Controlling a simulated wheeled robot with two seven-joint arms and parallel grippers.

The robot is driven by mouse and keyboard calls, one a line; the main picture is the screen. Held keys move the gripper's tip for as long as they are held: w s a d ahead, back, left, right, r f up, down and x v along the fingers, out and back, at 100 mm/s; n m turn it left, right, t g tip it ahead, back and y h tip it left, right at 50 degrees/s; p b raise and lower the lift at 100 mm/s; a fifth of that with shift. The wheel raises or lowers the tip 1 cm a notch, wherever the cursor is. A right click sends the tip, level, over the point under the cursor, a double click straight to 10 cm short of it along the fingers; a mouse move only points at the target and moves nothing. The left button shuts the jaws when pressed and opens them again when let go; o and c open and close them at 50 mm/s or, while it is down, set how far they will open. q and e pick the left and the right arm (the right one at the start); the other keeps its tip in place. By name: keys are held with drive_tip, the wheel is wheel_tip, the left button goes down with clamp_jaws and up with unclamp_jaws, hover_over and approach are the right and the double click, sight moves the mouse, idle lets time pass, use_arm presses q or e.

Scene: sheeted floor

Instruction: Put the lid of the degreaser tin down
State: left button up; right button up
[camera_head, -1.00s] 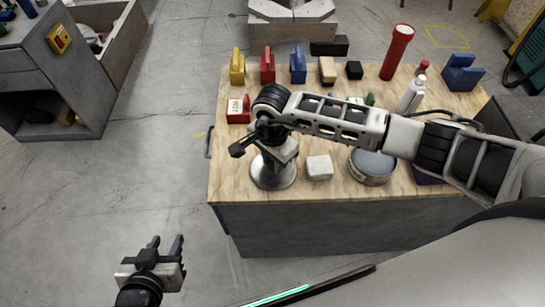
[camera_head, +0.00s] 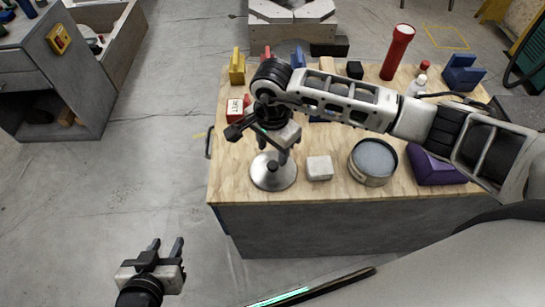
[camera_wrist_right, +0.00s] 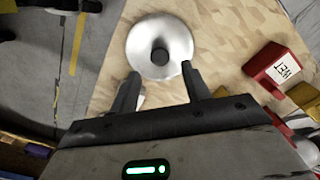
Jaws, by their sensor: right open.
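The lid (camera_head: 273,172), a shiny silver disc with a dark knob, lies flat on the wooden tabletop at its front left corner. It also shows in the right wrist view (camera_wrist_right: 147,48), knob up. The degreaser tin (camera_head: 372,162), round and grey with its top uncovered, stands to the right on the same tabletop. My right gripper (camera_head: 273,152) is above the lid, open and empty; in the wrist view its fingertips (camera_wrist_right: 160,73) are clear of the knob. My left gripper (camera_head: 166,246) is open and empty over the floor at lower left.
A pale block (camera_head: 319,168) sits between lid and tin. A red box (camera_head: 236,109) stands behind the lid. A red torch (camera_head: 397,52) and several coloured blocks line the back, partly hidden by my right arm.

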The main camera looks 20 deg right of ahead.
sight(272, 164)
wheel_tip(272, 164, up, 7)
drive_tip(key=shift+b, duration=0.35)
idle(0.3)
